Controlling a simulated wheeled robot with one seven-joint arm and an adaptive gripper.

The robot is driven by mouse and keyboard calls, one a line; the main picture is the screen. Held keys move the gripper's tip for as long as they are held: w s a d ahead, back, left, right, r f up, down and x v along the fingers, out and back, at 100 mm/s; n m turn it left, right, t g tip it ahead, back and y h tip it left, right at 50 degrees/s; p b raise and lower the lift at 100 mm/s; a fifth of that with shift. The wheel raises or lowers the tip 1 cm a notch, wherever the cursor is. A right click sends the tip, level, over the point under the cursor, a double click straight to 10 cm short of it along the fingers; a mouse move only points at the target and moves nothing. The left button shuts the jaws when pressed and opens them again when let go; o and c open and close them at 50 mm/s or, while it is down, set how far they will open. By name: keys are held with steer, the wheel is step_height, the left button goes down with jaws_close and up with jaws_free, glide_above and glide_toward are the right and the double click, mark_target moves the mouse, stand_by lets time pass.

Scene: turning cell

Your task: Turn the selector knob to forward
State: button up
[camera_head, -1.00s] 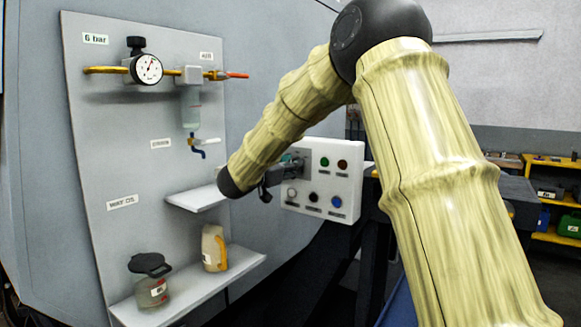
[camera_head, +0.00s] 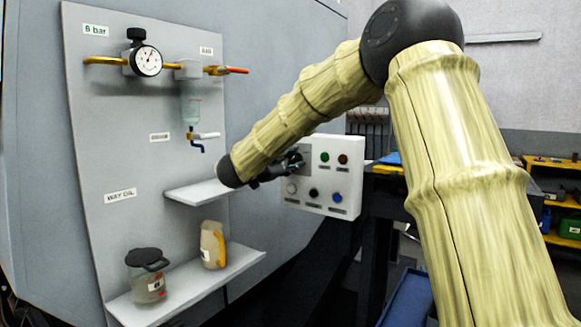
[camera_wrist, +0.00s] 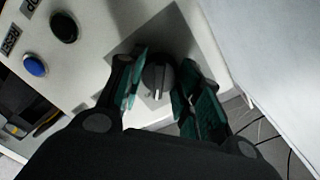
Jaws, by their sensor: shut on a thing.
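The panel also bears a green button (camera_head: 324,157), a red button (camera_head: 342,159), a black button (camera_head: 313,193) and a blue button (camera_head: 337,197). A small shelf (camera_head: 200,190) lies just left of my wrist. A jug (camera_head: 147,278) and a yellowish container (camera_head: 212,245) stand lower down.

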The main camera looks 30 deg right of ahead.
steer(key=shift+m+b, duration=0.5)
steer(key=shift+m, duration=0.4)
steer(key=o, duration=1)
steer(key=shift+o, duration=0.2)
steer(key=shift+a, duration=0.1)
steer(key=v, duration=1.1)
steer(key=shift+s+a, duration=0.25)
steer(key=shift+a, duration=0.1)
steer(key=shift+r, duration=0.1)
